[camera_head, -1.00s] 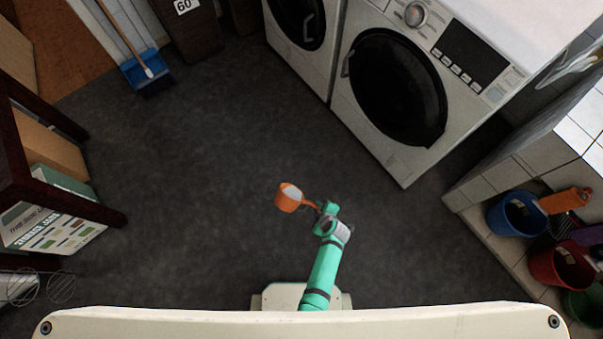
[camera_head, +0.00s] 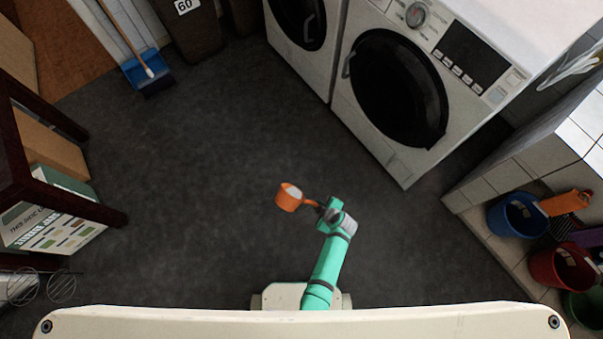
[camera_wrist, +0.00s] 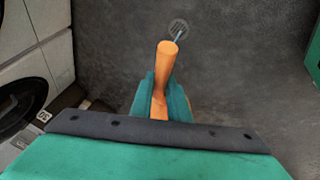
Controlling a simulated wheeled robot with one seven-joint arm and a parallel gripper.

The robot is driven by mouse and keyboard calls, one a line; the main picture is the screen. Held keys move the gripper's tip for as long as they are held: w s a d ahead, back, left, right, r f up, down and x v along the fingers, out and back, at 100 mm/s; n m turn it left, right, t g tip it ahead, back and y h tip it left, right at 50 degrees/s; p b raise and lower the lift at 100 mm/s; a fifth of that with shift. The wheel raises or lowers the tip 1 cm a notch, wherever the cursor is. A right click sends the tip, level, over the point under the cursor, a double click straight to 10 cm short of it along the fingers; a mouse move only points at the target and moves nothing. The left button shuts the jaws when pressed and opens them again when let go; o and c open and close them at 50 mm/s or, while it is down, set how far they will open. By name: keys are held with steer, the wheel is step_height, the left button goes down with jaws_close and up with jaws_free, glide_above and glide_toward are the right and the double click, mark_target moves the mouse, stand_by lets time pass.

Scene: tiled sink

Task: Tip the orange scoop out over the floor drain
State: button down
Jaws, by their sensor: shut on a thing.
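The orange scoop (camera_head: 288,198) is in the middle of the head view, over the dark floor, with pale material showing in its cup. My gripper (camera_head: 323,210) is shut on the scoop's handle, to the right of the cup. In the wrist view the orange handle (camera_wrist: 167,62) sticks up between the teal fingers (camera_wrist: 158,100); the cup is hidden there. In the head view two round striped shapes (camera_head: 62,287) lie at the lower left; I cannot tell whether either is the drain.
White washing machines (camera_head: 395,90) stand at the upper right. A tiled ledge (camera_head: 480,190) with several buckets (camera_head: 517,214) is at the right. A dark shelf with boxes (camera_head: 60,215) is at the left, and a blue dustpan (camera_head: 148,73) at the upper left. The middle floor is clear.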

steer(key=shift+w, duration=0.2)
steer(key=shift+s+d, duration=0.1)
steer(key=shift+d, duration=0.05)
steer(key=shift+r+g+y, duration=0.15)
steer(key=shift+g+y, duration=0.15)
steer(key=shift+w+d+g+y, duration=0.25)
steer(key=shift+w+g+y, duration=0.05)
steer(key=shift+w, duration=0.1)
steer(key=shift+w+d+r+m, duration=0.1)
steer(key=shift+w+d+m, duration=0.05)
steer(key=shift+m, duration=0.15)
